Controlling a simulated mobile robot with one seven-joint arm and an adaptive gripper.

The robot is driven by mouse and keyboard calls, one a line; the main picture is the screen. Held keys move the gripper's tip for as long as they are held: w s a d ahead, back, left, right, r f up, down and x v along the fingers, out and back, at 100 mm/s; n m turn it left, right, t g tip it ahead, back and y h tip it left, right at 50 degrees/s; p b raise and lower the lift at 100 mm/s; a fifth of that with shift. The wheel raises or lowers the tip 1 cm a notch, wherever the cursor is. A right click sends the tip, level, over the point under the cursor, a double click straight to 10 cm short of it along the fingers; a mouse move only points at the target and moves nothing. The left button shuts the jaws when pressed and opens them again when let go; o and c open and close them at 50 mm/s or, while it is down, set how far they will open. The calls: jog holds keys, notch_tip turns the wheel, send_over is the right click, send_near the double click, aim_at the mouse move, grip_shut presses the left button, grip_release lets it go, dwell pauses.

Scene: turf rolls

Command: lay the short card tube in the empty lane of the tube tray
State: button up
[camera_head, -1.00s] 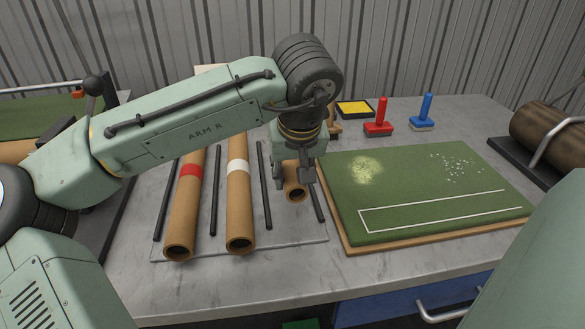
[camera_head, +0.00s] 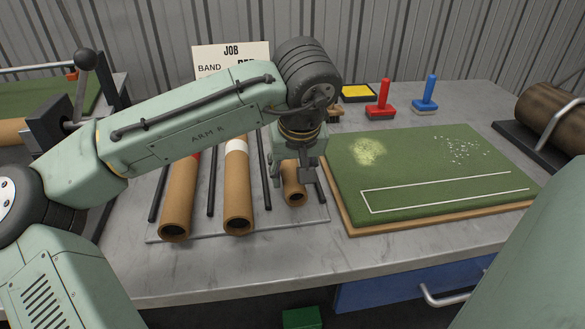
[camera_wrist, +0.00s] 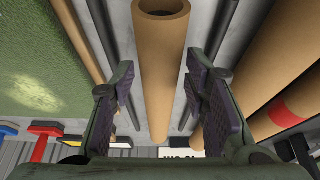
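The short card tube (camera_head: 294,196) is plain brown and lies lengthwise in the right lane of the tube tray (camera_head: 270,231), between two black rods. The wrist view shows the same tube (camera_wrist: 161,75) running between my fingers. My gripper (camera_head: 297,178) is over the tube, with its fingers one on each side. In the wrist view my gripper (camera_wrist: 161,97) is open, with a visible gap between each pad and the tube. The tube's far part is hidden by my gripper in the head view.
Longer tubes, one red-banded (camera_head: 177,205) and one white-banded (camera_head: 237,195), fill the left and middle lanes. A green turf board (camera_head: 430,175) lies close on the right. Red (camera_head: 380,108) and blue (camera_head: 425,103) stamps stand behind it. A partly covered job card (camera_head: 229,55) stands at the back.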

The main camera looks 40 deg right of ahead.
jog(key=shift+o, duration=1.3)
jog(key=shift+r, duration=0.1)
jog(key=v, duration=1.2)
